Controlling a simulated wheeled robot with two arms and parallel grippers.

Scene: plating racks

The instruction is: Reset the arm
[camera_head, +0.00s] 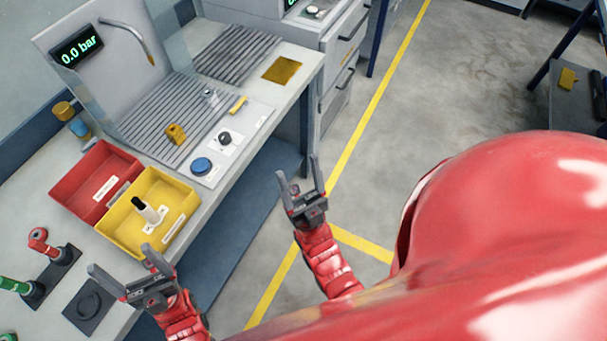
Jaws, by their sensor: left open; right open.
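My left gripper (129,270) is open and empty at the lower left. It shows over the front edge of the bench, near the yellow bin (113,222). My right gripper (298,177) is open and empty, with its fingers pointing up the picture. It shows over the floor to the right of the bench and touches nothing that I can see. Both red forearms come up from the bottom of the picture. My large red body part fills the lower right and hides the floor there.
A white, black-topped item (150,211) is in the yellow bin. Grey floor (425,100) is clear at right.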

